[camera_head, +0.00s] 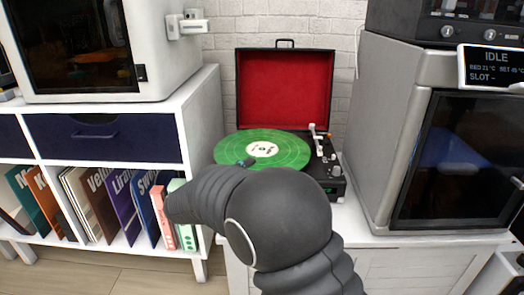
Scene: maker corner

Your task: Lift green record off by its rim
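The green record (285,150) with a pale label lies face up at the open record player (337,187), whose lid is raised and lined in red. The record's left edge reaches out past the left side of the player. I cannot tell whether it lies flat on the platter or is slightly raised. My dark arm comes up from the bottom and covers the record's near left rim.
The white tonearm (317,131) stands right of the record. A grey machine with a dark door (455,160) stands close on the right. A white shelf with a navy drawer (100,137) and several record sleeves (122,200) is on the left.

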